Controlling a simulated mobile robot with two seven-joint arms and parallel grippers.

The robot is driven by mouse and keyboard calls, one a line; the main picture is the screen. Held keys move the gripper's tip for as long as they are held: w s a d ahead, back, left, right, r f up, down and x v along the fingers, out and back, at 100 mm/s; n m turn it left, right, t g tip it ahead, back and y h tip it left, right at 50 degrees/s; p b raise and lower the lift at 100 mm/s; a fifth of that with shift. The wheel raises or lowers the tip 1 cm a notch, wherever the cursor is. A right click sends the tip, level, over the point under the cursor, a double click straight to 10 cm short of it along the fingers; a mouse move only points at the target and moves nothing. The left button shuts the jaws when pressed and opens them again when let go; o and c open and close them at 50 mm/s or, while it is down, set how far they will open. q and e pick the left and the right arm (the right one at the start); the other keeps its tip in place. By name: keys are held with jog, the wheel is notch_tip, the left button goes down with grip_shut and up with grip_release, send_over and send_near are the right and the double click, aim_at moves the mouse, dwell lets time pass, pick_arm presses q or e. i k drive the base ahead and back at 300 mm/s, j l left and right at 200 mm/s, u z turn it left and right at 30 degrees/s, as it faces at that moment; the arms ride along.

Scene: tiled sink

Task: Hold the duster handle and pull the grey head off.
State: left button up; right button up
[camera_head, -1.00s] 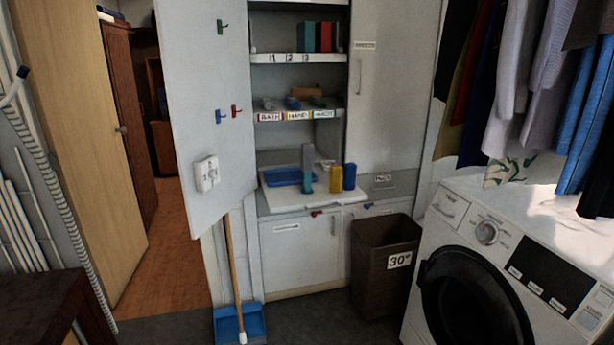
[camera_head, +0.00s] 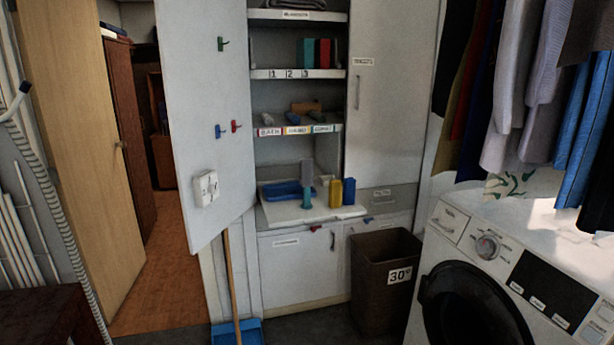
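An upright object with a grey head (camera_head: 308,172) on a teal handle (camera_head: 307,196) stands on the white pull-out shelf (camera_head: 280,218) of the open cabinet; it appears to be the duster. The grey head sits on top of the handle, and the two look joined. A blue tray (camera_head: 282,191) lies to its left. A yellow block (camera_head: 335,193) and a blue block (camera_head: 349,190) stand just to its right. Neither of my grippers shows in the head view.
An open cabinet door (camera_head: 208,120) stands left of the shelf. A blue dustpan (camera_head: 240,332) with a wooden stick is below it. A brown basket (camera_head: 384,280) and a white washing machine (camera_head: 510,275) stand to the right. Clothes (camera_head: 540,90) hang at upper right.

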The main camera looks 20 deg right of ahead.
aim_at(306, 167)
jog(key=i+l, duration=1.1)
jog(key=l, duration=0.1)
